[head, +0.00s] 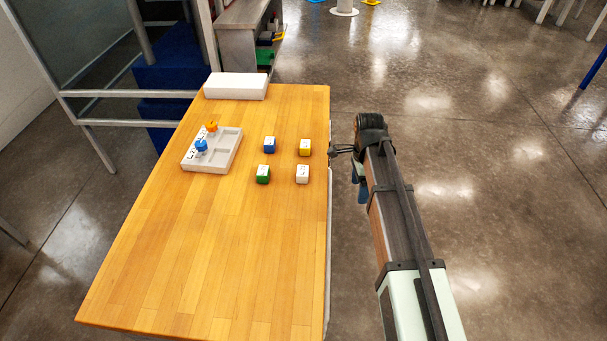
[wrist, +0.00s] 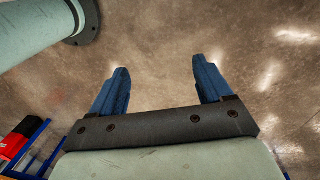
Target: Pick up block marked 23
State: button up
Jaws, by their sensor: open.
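Several small blocks stand on the wooden table: a blue block (head: 269,145), a yellow block (head: 305,147), a green block (head: 263,174) and a white block (head: 302,174). Each has a pale top with a dark mark too small to read, so I cannot tell which is marked 23. My gripper (wrist: 162,75) is open and empty in the wrist view, its two blue fingers apart over bare floor. In the head view its blue fingers (head: 362,189) show partly, beyond the table's right edge and to the right of the blocks. The arm hides the rest.
A grey tray (head: 221,161) with compartments lies left of the blocks, with a blue-topped piece (head: 201,147) and an orange-topped piece (head: 211,127) at it. A white box (head: 236,86) lies at the table's far end. The near part of the wooden table (head: 215,260) is clear.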

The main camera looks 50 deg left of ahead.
jog(key=s+a+r+m, duration=0.1)
jog(key=s+a+r, duration=0.4)
jog(key=a+r, duration=0.5)
notch_tip(320, 180, up, 8)
jog(key=y, duration=0.1)
send_over(303, 170)
jog(key=shift+m+t, duration=0.4)
notch_tip(303, 170, down, 14)
jog(key=shift+r, duration=0.2)
jog(key=c, duration=1.2)
jog(key=shift+r, duration=0.15)
